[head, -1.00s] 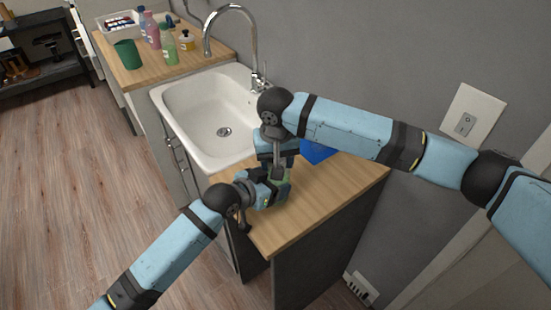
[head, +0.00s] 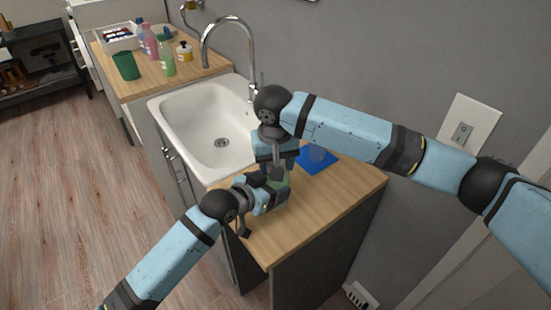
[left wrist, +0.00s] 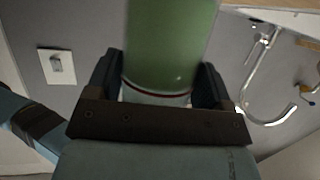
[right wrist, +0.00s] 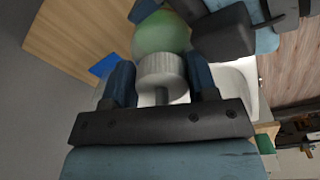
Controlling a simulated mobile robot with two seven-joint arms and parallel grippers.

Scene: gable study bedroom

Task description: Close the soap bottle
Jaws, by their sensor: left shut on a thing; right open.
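The green soap bottle (left wrist: 170,45) is between the fingers of my left gripper (left wrist: 158,82), which is shut on it; a pale label with a red line shows low on it. In the head view my left gripper (head: 262,193) is over the near wooden counter, and little of the bottle shows. In the right wrist view a pale ribbed cap (right wrist: 162,68) with a thin stem lies in front of the green bottle (right wrist: 160,32). My open right gripper (right wrist: 162,88) has one finger on each side of the cap. I cannot tell whether the cap is fully seated.
A blue sheet (head: 322,164) lies on the near counter (head: 325,205) by the wall. The white sink (head: 190,115) and tall tap (head: 205,40) are beyond. Several bottles, a green cup (head: 127,66) and a white bin (head: 118,38) stand on the far counter.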

